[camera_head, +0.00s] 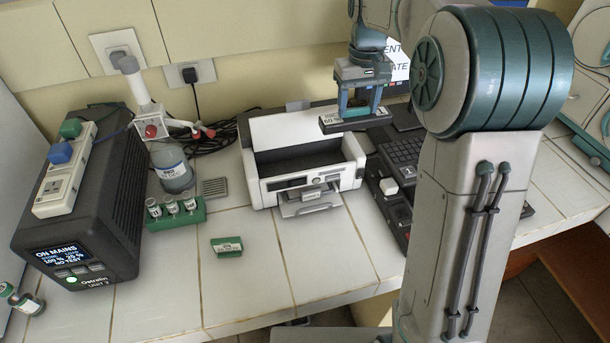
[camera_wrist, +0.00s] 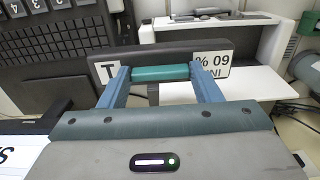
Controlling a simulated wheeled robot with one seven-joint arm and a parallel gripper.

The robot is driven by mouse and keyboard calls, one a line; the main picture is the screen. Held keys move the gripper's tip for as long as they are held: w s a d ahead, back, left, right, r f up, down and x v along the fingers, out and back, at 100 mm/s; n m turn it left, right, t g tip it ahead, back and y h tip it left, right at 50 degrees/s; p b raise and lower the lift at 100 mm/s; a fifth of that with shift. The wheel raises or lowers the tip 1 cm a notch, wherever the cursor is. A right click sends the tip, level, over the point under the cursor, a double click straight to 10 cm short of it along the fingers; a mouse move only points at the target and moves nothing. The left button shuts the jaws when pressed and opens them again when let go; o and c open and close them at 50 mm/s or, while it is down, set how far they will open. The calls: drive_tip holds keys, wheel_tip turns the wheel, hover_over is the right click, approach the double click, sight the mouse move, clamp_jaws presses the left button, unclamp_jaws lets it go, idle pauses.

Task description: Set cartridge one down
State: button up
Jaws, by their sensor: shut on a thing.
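My gripper (camera_head: 360,98) is shut on a dark, bar-shaped cartridge (camera_head: 340,124) with a white label at one end. I take it to be cartridge one, though I cannot read its name. It hangs roughly level in the air, near the right side of the white printer (camera_head: 263,194), whose top is open. In the wrist view the blue fingers (camera_wrist: 160,74) close on a green grip in the middle of the cartridge (camera_wrist: 138,58). White labels show at both its ends, and the printer (camera_wrist: 262,84) is behind it.
A dark keyboard (camera_head: 404,160) lies right of the printer. A small green-and-white box (camera_head: 227,246) lies on the tiled counter in front. A green vial rack (camera_head: 176,218), a bottle (camera_head: 172,172) and a black power unit (camera_head: 115,195) stand left. Bare tiles (camera_head: 255,280) lie in front of the printer.

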sight(356, 114)
wheel_tip(356, 114, down, 5)
drive_tip(key=b, duration=0.4)
drive_tip(key=shift+w+r, duration=0.15)
drive_tip(key=shift+s+a+f+p, duration=0.2)
drive_tip(key=shift+a+f+p, duration=0.15)
drive_tip(key=shift+a+f, duration=1.55)
drive_tip(key=shift+s+a+f+p, duration=0.15)
drive_tip(key=shift+a+f+p, duration=0.25)
drive_tip(key=shift+a+f, duration=1.5)
drive_tip(key=shift+s+a+f+p, duration=0.2)
drive_tip(key=shift+a+f+p, duration=0.15)
drive_tip(key=shift+a+f, duration=1.5)
drive_tip(key=shift+a+r, duration=0.1)
drive_tip(key=shift+a, duration=0.1)
drive_tip(key=o, duration=1.2)
